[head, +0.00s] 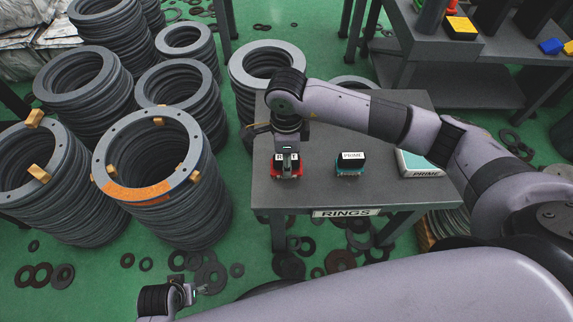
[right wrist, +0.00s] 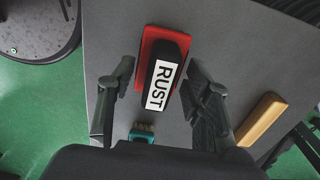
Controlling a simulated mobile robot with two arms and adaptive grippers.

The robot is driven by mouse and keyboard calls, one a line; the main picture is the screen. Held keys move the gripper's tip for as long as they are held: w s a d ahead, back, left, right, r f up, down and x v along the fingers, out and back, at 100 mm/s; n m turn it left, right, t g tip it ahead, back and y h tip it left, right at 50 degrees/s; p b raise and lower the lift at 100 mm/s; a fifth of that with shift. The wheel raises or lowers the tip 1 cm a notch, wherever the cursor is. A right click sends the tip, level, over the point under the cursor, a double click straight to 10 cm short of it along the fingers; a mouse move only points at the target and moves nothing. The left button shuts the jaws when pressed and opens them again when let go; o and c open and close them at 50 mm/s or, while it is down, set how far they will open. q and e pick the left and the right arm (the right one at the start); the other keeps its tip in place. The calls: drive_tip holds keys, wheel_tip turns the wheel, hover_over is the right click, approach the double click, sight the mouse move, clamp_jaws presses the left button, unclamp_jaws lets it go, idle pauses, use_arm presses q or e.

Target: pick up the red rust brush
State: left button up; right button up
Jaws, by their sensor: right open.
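The red rust brush (head: 277,172) is on the grey table beneath my right gripper (head: 287,158), which hides part of it. In the right wrist view, the brush (right wrist: 151,55) has a red base and a black top with a white RUST label. My right gripper (right wrist: 158,77) is open there, with one finger on each side of the brush. I see no clear contact between the fingers and the brush. My left gripper (head: 184,294) is low at the bottom left, away from the table; its jaws are too small to read.
A teal brush labelled PRIME (head: 350,170) stands to the right on the table (head: 320,194). A PRIME tray (head: 420,163) is at the table's right edge. A wooden-coloured piece (right wrist: 262,118) lies beside the right finger. Ring stacks (head: 165,205) stand left of the table.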

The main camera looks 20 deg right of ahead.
clamp_jaws()
idle(0.6)
